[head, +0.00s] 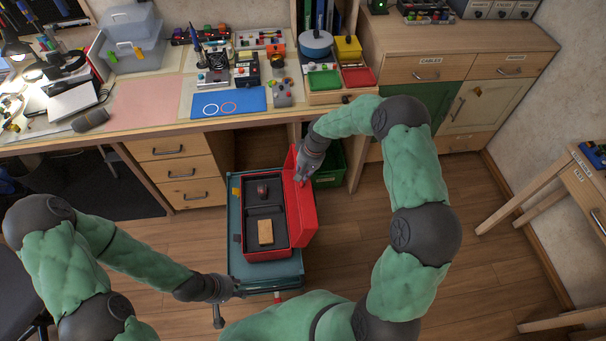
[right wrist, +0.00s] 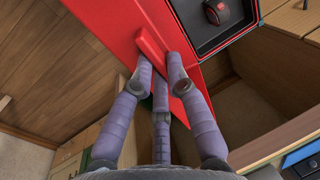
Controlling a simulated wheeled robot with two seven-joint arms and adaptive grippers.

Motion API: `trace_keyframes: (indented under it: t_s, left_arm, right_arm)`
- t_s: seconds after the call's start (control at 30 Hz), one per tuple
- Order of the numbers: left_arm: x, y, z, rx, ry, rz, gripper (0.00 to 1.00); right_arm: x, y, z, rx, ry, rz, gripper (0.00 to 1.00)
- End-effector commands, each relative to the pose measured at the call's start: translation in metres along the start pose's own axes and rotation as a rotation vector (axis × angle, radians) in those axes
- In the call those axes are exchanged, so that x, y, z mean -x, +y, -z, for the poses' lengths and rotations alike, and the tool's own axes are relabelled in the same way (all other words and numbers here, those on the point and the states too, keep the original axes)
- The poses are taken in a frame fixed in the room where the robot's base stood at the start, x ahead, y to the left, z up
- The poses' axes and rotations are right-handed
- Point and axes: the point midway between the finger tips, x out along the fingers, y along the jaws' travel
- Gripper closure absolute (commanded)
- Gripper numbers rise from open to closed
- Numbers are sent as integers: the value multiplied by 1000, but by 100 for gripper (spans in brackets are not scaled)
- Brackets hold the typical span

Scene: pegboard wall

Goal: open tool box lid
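The red tool box (head: 247,252) stands on a teal chest on the floor. Its red lid (head: 302,215) is raised and leans outward on the right side; the lid also shows in the right wrist view (right wrist: 100,30). The dark interior is exposed, with a wooden block (head: 265,231) and a small dark red item (head: 262,190) inside. My right gripper (head: 301,178) is at the lid's far end. In the right wrist view its fingers (right wrist: 160,66) close around the raised red handle (right wrist: 152,45) on the lid. My left gripper (head: 228,304) is empty, fingers spread, near the chest's front left corner.
The teal chest (head: 236,262) supports the box. A wooden workbench (head: 130,127) with drawers stands behind, and a green bin (head: 329,172) sits behind the lid. Wooden cabinets (head: 455,80) are at the back right. Floor (head: 385,215) is clear right of the box.

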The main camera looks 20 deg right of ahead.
Motion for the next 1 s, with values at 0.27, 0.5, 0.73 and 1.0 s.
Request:
trace_keyframes:
  t_s: [0.27,0.5,0.73,1.0]
  left_arm:
    - [8,3,0,0,0,0,60]
    - [15,5,0,0,0,0,60]
    - [14,5,-1,0,0,0,60]
    - [14,5,-1,0,0,0,60]
  right_arm:
    - [2,-21,0,4,-2,1,100]
    - [-6,-68,0,4,0,3,100]
    - [-9,-75,0,-1,0,3,100]
    - [-10,-74,-1,0,-3,2,60]
